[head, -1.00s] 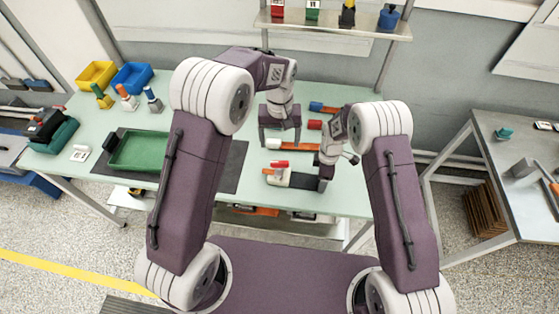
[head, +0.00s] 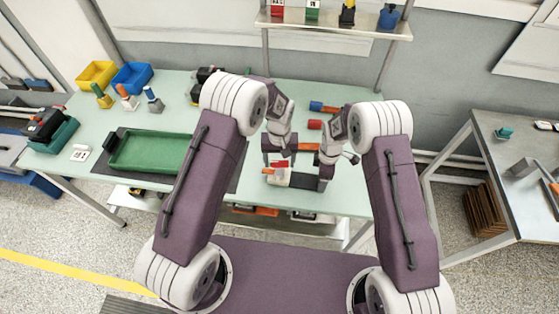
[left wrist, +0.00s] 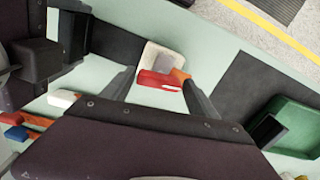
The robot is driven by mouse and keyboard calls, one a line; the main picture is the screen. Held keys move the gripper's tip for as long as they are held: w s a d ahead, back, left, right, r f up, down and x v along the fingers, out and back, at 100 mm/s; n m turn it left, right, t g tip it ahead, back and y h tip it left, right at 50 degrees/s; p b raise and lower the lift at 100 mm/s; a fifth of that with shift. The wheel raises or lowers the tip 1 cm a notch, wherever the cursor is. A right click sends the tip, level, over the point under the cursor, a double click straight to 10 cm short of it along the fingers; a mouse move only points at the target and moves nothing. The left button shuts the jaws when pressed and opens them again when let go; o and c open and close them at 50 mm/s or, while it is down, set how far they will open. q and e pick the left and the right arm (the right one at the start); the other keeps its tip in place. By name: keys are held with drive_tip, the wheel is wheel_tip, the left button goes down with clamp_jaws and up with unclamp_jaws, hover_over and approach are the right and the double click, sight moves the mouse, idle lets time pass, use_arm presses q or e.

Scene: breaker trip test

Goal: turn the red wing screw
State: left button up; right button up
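The red wing screw (head: 280,163) sits on a cream block (head: 279,177) near the front of the table. In the left wrist view the red screw (left wrist: 158,80) lies between my left fingertips, with a small orange piece beside it and the cream block (left wrist: 152,56) behind. My left gripper (head: 279,153) is open just above the screw; I cannot tell whether a finger touches it. My right gripper (head: 325,178) is at the right end of the black strip (head: 303,181) that runs from the block. Whether it is shut on that end is unclear.
A green tray (head: 152,151) stands on a dark mat at left. Blue and yellow bins (head: 97,74) stand at the back left. Coloured-handled tools (head: 323,107) lie behind the grippers. A shelf (head: 335,26) hangs at the back. The table between tray and block is mostly clear.

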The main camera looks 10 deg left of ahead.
use_arm(q)
drive_tip(key=c, duration=0.9)
drive_tip(key=n, duration=0.3)
drive_tip(key=shift+n, duration=0.4)
drive_tip(key=n, duration=0.4)
drive_tip(key=shift+n, duration=0.3)
drive_tip(key=n, duration=0.4)
drive_tip(key=shift+n, duration=2)
